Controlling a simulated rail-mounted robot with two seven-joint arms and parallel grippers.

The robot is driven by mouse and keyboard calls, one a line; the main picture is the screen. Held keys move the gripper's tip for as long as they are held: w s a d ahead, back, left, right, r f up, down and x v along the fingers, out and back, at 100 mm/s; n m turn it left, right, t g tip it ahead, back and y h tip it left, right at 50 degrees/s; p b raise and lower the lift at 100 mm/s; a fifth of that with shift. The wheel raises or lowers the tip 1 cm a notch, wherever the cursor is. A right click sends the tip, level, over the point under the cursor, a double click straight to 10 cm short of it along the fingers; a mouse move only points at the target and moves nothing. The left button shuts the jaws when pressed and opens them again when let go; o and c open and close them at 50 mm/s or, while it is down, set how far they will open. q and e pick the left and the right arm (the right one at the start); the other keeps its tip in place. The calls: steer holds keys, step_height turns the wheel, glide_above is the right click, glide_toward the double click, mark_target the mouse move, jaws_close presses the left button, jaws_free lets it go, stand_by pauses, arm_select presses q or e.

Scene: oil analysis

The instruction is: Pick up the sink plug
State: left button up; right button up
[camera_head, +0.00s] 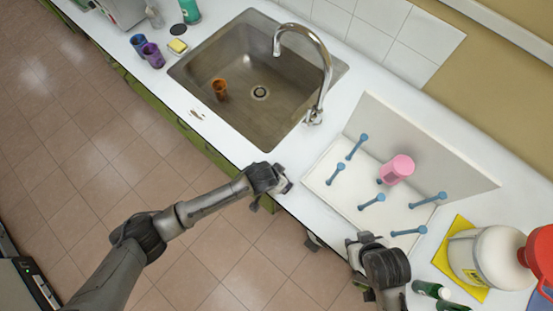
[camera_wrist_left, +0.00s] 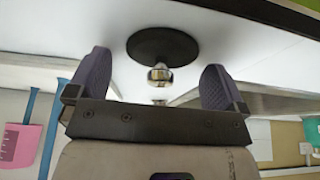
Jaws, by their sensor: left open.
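The sink plug, a black disc with a shiny metal knob (camera_wrist_left: 160,49), lies on the white counter in the left wrist view, which looks upside down. My left gripper (camera_wrist_left: 158,74) is open, with one dark finger on each side of the knob in the picture. I cannot tell the exact gap between fingers and plug. In the head view my left gripper (camera_head: 283,187) is at the counter's front edge, below the sink, and I cannot make out the plug there. My right gripper (camera_head: 360,250) is near the front edge at the right; its fingers are unclear.
The steel sink (camera_head: 225,75) with a tall tap (camera_head: 322,70) holds a brown cup (camera_head: 220,90). A white rack (camera_head: 345,185) with blue pegs and a pink beaker (camera_head: 397,169) stands right of my left gripper. A large white container (camera_head: 490,255) stands at the far right.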

arm_select(q)
steer(key=shift+c, duration=0.4)
steer(key=c, duration=0.9)
steer(key=shift+o, duration=0.2)
